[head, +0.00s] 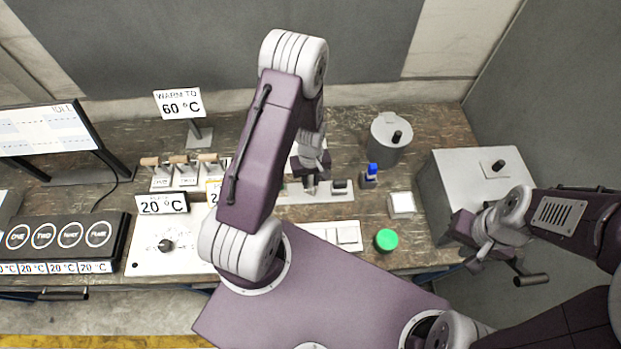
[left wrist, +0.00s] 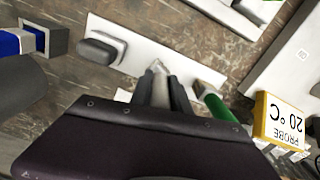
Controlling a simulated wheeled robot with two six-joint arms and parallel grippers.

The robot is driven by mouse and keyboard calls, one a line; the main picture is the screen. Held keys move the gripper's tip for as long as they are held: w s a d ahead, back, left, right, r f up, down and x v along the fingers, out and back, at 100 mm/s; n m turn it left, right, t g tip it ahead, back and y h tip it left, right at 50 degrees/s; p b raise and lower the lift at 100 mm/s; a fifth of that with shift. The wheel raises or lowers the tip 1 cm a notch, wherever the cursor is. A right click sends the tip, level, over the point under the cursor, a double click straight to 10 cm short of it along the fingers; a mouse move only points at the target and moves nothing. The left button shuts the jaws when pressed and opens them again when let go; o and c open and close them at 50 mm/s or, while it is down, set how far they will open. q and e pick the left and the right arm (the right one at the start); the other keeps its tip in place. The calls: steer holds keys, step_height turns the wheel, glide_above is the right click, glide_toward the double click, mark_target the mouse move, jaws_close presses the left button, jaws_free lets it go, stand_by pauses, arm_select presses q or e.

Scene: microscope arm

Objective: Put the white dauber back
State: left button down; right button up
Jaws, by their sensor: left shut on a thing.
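My left gripper (head: 310,187) is over the white strip (head: 325,197) in the middle of the bench. In the left wrist view, its fingers (left wrist: 160,88) are shut on a small pale thing, which looks like the white dauber (left wrist: 158,67). Only its pale end shows; the fingers hide the rest. The end lies over the white strip, and I cannot tell if they touch. A dark grey block (left wrist: 100,50) sits on the strip, left of the fingers. A green-handled piece with a tan end (left wrist: 215,106) is close on their right. My right gripper (head: 477,258) is at the right, by the grey box; its jaws are unclear.
A blue-topped piece in a dark holder (head: 371,173), a white square dish (head: 402,204) and a green disc (head: 386,240) stand right of the strip. A lidded grey pot (head: 388,142) is behind. A yellow-framed PROBE sign (left wrist: 282,120) stands near the left gripper.

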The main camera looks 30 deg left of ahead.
arm_select(q)
steer(key=shift+s+a, duration=0.1)
steer(key=shift+s, duration=0.15)
steer(key=c, duration=1.2)
jaws_free()
steer(key=shift+c, duration=0.2)
steer(key=shift+f, duration=0.1)
arm_select(e)
steer(key=shift+s+f, duration=0.15)
steer(key=shift+s, duration=0.1)
